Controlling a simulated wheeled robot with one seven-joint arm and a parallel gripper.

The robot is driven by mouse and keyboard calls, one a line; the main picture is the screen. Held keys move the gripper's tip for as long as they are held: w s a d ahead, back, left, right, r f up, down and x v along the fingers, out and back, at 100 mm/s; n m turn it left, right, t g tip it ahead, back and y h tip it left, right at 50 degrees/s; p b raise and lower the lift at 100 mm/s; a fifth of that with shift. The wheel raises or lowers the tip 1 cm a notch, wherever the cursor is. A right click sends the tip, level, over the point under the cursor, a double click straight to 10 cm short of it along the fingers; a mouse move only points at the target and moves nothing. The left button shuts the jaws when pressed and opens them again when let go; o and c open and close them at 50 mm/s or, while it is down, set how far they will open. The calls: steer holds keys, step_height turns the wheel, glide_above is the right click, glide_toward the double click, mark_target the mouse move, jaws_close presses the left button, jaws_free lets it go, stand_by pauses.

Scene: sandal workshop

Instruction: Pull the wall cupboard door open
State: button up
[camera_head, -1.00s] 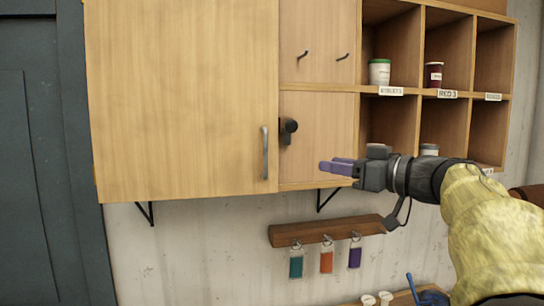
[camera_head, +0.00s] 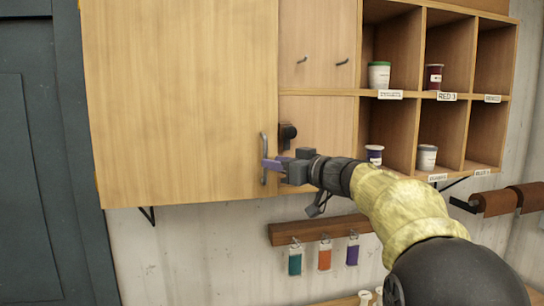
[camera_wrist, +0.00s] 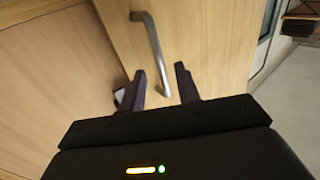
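The wall cupboard door (camera_head: 180,100) is a large pale wood panel at the upper left of the head view, and it looks shut. Its grey vertical bar handle (camera_head: 264,150) is near the door's lower right edge. My gripper (camera_head: 270,163) is at the lower part of the handle in the head view. In the wrist view the two dark fingers (camera_wrist: 160,85) stand apart, with the handle (camera_wrist: 152,50) running down between them. I cannot tell whether they touch it.
A dark knob (camera_head: 287,131) sits on the panel right of the handle. Open shelves (camera_head: 410,95) with several labelled jars are further right. A wooden key rack (camera_head: 320,228) with coloured tags hangs below. A dark door (camera_head: 45,150) stands at the left.

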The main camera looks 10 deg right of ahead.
steer(key=shift+x, duration=0.95)
jaws_close()
steer(key=shift+s+a, duration=0.1)
steer(key=shift+a, duration=0.05)
